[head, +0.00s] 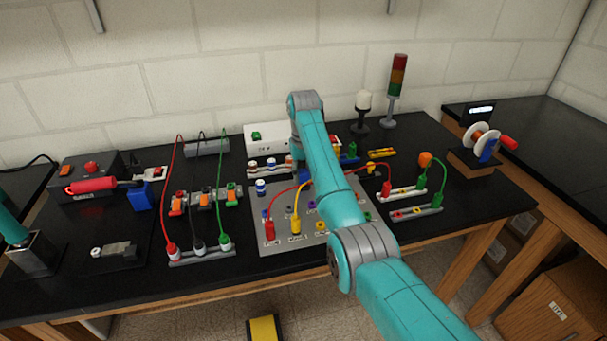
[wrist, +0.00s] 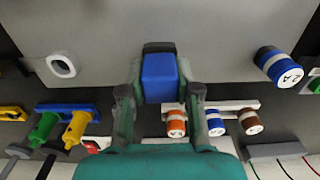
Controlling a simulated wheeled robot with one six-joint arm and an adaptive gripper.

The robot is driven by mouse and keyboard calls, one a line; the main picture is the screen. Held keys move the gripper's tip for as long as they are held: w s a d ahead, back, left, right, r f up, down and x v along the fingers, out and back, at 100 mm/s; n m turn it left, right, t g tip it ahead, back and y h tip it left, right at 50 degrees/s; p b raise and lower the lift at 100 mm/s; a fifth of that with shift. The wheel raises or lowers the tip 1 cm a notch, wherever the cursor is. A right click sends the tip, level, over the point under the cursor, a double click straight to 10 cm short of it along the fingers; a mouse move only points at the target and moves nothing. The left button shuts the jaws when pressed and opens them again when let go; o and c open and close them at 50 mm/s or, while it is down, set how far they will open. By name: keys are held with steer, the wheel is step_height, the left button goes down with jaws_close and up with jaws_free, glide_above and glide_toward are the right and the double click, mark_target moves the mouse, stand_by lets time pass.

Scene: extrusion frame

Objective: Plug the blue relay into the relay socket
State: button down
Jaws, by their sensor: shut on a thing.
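The blue relay (wrist: 160,78) is a blue block between the two fingers of my gripper (wrist: 160,92), which is shut on it in the wrist view. A dark part (wrist: 158,47) shows at the relay's far end, against the grey panel (wrist: 220,35). I cannot tell whether this is the relay's base or the socket, nor whether the relay is seated. In the head view a patch of blue (head: 305,176) shows beside my arm, over the grey panel (head: 285,240). My arm hides most of the gripper there, and I cannot make out the relay socket clearly.
Red (head: 270,230) and yellow (head: 295,222) plugs with leads stand on the panel. A blue-and-white fuse marked 2A (wrist: 280,65) and a white ring (wrist: 61,64) are near the relay. Racks of fuses and green plugs (wrist: 76,127) lie close by. A signal tower (head: 397,85) stands behind.

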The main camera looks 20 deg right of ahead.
steer(key=shift+f, duration=0.1)
steer(key=c, duration=0.7)
jaws_free()
steer(key=shift+c, duration=0.2)
